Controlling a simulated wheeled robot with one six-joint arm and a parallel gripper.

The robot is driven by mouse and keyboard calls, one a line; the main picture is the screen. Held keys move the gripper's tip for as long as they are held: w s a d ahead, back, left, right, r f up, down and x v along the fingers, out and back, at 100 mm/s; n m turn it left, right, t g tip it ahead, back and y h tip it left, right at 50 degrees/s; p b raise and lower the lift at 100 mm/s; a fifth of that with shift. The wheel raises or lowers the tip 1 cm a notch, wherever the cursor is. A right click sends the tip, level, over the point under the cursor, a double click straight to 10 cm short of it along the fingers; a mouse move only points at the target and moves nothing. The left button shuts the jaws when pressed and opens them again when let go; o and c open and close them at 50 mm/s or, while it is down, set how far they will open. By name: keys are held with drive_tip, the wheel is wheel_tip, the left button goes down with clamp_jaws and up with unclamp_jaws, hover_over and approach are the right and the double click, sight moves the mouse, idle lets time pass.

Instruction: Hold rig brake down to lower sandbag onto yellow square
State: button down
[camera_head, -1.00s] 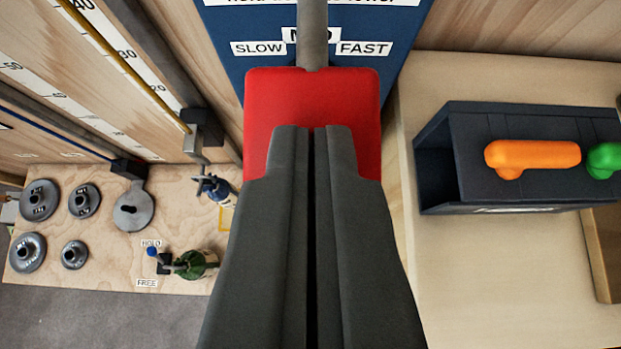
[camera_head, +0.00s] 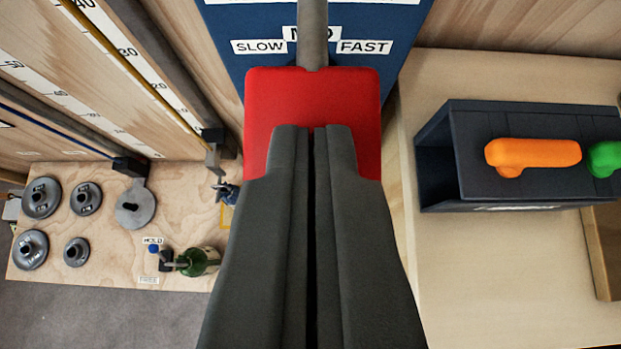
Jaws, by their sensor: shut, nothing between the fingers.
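A red brake paddle (camera_head: 312,95) on a grey stem (camera_head: 312,35) stands in front of a blue panel (camera_head: 246,20) with SLOW and FAST labels and a partly covered middle label. My gripper (camera_head: 312,130) is shut and empty, its fingertips over the lower part of the paddle. They look to be against it, but contact cannot be made out for certain.
The wooden board (camera_head: 110,275) at left holds several dark weight discs (camera_head: 41,198), a green bottle-like object (camera_head: 200,262) and a small blue-knobbed lever (camera_head: 153,248). At right, a dark box (camera_head: 530,125) bears orange (camera_head: 533,153) and green (camera_head: 604,158) pieces.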

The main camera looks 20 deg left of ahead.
drive_tip(key=w+r+v, duration=0.1)
drive_tip(key=v, duration=1.2)
drive_tip(key=shift+r, duration=0.2)
drive_tip(key=shift+s+a, duration=0.1)
drive_tip(key=shift+a, duration=0.1)
